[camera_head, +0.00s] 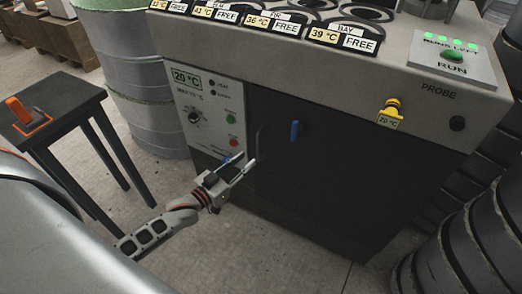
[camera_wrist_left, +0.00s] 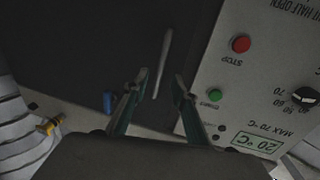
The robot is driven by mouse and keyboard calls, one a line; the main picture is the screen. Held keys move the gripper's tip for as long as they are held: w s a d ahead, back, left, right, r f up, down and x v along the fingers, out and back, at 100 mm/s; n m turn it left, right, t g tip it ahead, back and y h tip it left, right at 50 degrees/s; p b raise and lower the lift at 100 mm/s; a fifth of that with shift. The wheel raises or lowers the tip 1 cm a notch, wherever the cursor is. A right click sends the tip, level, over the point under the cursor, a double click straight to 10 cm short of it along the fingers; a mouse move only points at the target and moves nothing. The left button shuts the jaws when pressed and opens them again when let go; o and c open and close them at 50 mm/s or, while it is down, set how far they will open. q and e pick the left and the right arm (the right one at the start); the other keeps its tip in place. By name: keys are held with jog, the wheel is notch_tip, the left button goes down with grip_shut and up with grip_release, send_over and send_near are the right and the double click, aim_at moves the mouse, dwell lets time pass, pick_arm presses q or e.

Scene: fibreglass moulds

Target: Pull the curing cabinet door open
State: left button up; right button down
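The curing cabinet's dark door (camera_head: 335,165) looks closed in the head view; it also shows in the left wrist view (camera_wrist_left: 75,45). A thin bar handle (camera_head: 258,142) stands near the door's left edge. In the left wrist view the handle (camera_wrist_left: 163,58) appears between and beyond my open fingers. My left gripper (camera_head: 243,167) is open and empty, just below and left of the handle in the head view; its fingers also show in the wrist view (camera_wrist_left: 161,80). I cannot tell whether they reach around the handle. My right gripper is not in view.
A control panel (camera_head: 207,112) with a dial, green and red buttons stands left of the door. A dark stool (camera_head: 65,110) with an orange item is at left. Round grey stacks (camera_head: 470,245) stand at right.

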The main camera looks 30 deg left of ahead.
aim_at(259, 158)
pick_arm(q)
jog(key=shift+b+x, duration=0.55)
jog(key=shift+x, duration=3.4)
jog(key=shift+r, duration=0.1)
grip_shut()
